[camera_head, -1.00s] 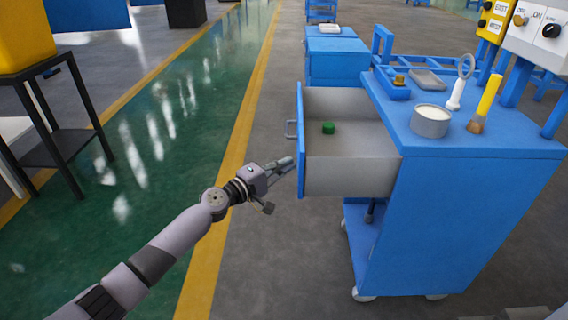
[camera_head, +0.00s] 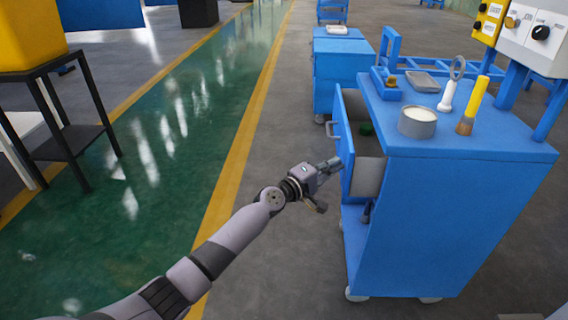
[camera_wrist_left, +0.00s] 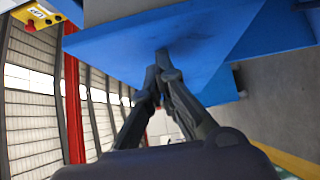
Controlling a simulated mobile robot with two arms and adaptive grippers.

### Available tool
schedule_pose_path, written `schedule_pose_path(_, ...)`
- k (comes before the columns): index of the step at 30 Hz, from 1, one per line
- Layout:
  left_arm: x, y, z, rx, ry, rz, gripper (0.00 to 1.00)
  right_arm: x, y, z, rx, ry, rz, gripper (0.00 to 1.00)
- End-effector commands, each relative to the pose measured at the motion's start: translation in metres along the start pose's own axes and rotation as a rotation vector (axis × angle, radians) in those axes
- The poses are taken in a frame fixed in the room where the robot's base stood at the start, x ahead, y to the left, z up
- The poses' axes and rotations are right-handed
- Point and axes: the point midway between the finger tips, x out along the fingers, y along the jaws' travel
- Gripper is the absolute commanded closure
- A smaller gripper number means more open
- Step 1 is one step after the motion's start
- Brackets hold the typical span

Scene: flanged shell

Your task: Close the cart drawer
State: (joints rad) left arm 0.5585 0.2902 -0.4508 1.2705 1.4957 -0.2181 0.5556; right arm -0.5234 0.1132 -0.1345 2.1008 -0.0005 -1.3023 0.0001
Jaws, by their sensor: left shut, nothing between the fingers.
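The blue cart (camera_head: 440,220) stands at the right in the head view. Its drawer (camera_head: 368,176) is partly open and sticks out to the left, with grey inner walls and a blue front (camera_head: 346,150). A metal handle (camera_head: 331,142) is on the drawer front. A green object (camera_head: 367,128) shows partly inside the drawer. My left gripper (camera_head: 334,163) is shut and empty, with its fingertips at the drawer front just below the handle. In the left wrist view the shut fingertips (camera_wrist_left: 163,60) are against or very near a blue panel (camera_wrist_left: 200,45). My right gripper is not in view.
On the cart top are a grey tin (camera_head: 417,124), a brush with a yellow handle (camera_head: 473,105), a white-handled magnifier (camera_head: 449,90) and a tray (camera_head: 422,82). Another blue cabinet (camera_head: 337,75) stands behind. The floor left of the cart is clear.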

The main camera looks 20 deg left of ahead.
Motion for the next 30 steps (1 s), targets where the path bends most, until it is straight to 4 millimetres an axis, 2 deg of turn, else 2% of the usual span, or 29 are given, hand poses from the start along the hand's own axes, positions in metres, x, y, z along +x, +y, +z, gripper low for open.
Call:
schedule_pose_path(1, 0.01, 0.002, 0.01, -0.003, -0.001, 0.001, 1.0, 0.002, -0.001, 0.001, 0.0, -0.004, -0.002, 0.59)
schedule_pose_path(6, 0.035, 0.001, 0.035, -0.004, 0.0, 0.001, 1.0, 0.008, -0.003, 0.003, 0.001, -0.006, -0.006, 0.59)
schedule_pose_path(12, 0.054, 0.0, 0.054, -0.001, 0.001, 0.001, 1.0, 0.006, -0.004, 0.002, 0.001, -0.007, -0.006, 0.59)
schedule_pose_path(19, 0.064, 0.0, 0.062, 0.0, 0.002, 0.0, 1.0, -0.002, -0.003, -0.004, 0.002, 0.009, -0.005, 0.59)
schedule_pose_path(30, 0.065, 0.001, 0.064, 0.0, 0.0, 0.001, 1.0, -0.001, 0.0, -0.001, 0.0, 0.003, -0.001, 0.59)
